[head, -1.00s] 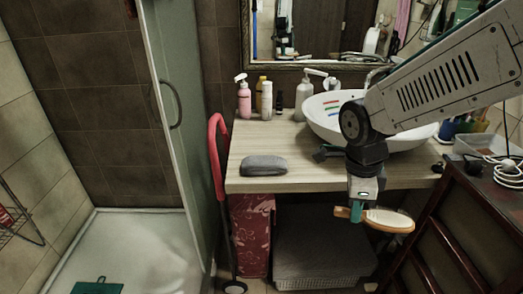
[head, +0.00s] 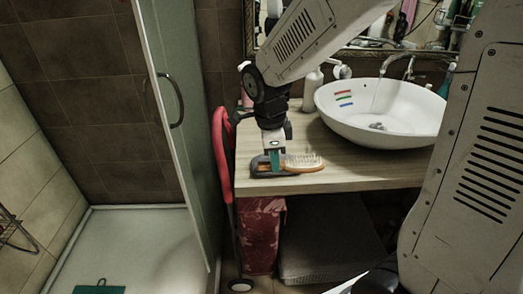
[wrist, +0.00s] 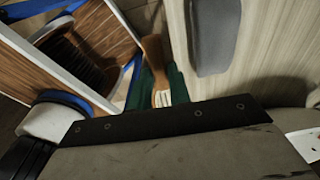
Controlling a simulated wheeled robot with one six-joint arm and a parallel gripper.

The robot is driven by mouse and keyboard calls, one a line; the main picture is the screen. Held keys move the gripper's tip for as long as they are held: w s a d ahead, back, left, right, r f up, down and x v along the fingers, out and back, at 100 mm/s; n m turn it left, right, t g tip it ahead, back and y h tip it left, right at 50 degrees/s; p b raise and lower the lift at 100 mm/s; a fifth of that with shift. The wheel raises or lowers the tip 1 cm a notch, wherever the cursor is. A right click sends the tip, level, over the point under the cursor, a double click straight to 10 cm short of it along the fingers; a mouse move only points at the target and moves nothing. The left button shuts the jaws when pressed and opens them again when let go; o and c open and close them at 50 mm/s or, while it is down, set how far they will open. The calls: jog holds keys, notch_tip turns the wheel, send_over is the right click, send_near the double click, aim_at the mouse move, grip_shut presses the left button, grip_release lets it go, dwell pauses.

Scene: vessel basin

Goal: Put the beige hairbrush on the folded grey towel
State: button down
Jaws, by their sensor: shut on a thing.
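My gripper (head: 276,160) is shut on the beige hairbrush (head: 303,163), which extends to the right with its bristles facing up. In the head view they overlap the front part of the counter. The folded grey towel (head: 257,165) is mostly hidden behind my gripper, with a dark grey part showing at its left. In the wrist view the brush's brown handle (wrist: 154,52) is between the green fingertips (wrist: 158,88). The grey towel (wrist: 213,35) lies on the counter to the right of the handle there, with a gap between them in the picture.
The wooden counter (head: 355,178) bears a white basin (head: 400,125) with running water at the right. A soap bottle (head: 312,88) stands behind. A red-framed item (head: 220,160) stands at the counter's left end, near the glass shower door (head: 175,110).

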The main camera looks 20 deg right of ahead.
send_over(263, 159)
jog(key=shift+a+f, duration=0.15)
jog(key=shift+f, duration=2.05)
jog(key=shift+f, duration=0.1)
jog(key=c, duration=1.3)
grip_release()
